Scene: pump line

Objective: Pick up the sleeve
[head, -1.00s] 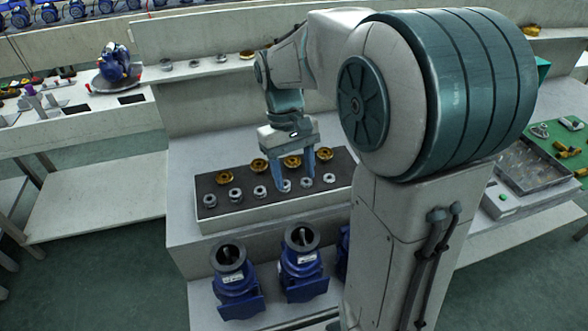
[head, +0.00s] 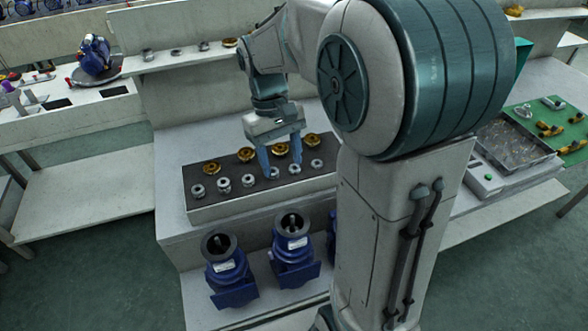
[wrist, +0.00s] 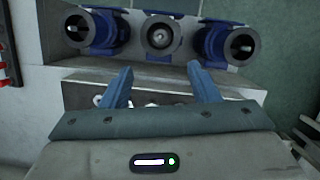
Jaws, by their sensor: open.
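Several silver ring-shaped parts, which look like the sleeves (head: 223,185), stand in a front row on a dark-topped tray (head: 232,206). Several brass parts (head: 246,155) stand in a row behind them. My gripper (head: 281,168) points down over the right half of the tray, its blue fingers apart around the silver row. I cannot tell whether either finger touches a part. In the wrist view my gripper (wrist: 161,78) is open with nothing held between the fingertips. Silver parts there are small and partly hidden behind the gripper body.
Blue pumps (head: 231,273) stand on a lower shelf in front of the tray. A back ledge (head: 190,59) carries several small parts. The left bench's lower shelf (head: 85,192) is bare.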

